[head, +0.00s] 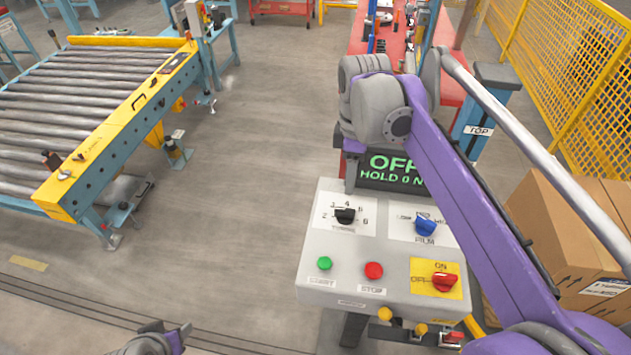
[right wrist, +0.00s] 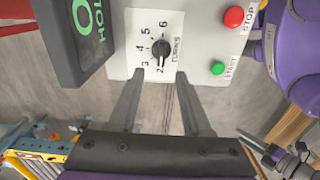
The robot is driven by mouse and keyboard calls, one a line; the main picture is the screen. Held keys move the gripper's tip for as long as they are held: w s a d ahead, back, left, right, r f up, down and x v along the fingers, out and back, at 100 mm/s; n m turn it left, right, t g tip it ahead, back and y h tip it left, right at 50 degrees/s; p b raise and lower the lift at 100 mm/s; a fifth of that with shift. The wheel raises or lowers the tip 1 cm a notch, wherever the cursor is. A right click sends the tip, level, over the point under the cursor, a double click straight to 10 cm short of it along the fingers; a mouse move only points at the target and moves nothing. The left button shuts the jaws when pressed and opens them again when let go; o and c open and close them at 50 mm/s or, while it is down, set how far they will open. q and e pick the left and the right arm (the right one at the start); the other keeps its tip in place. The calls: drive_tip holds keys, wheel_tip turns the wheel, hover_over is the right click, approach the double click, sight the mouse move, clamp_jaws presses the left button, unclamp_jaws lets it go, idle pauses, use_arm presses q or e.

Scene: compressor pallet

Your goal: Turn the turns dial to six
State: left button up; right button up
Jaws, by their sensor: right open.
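The turns dial (head: 345,216) is a black knob on a white plate, upper left on the grey control panel (head: 320,250). In the right wrist view the turns dial (right wrist: 161,48) has numbers 2 to 6 around it, and its pointer seems to point toward 2. My right gripper (right wrist: 163,72) is open and empty, its two fingers short of the dial in the picture, one toward each side. The head view hides those fingers behind the arm. My left gripper (head: 165,342) is partly in view at the bottom edge; its jaws are unclear.
A display (head: 392,168) above the dial reads OFF and HOLD. The panel also bears a green start button (head: 325,263), a red stop button (head: 373,271), a blue film knob (head: 425,226) and a red switch (head: 444,282). Cardboard boxes (head: 565,235) stand right; a roller conveyor (head: 95,150) stands left.

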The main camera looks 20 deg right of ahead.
sight(346, 210)
wheel_tip(346, 210, down, 10)
drive_tip(key=shift+s+a+f, duration=0.1)
drive_tip(key=shift+a+f, duration=0.05)
drive_tip(key=shift+f, duration=0.05)
idle(0.3)
drive_tip(key=shift+c, duration=0.3)
clamp_jaws()
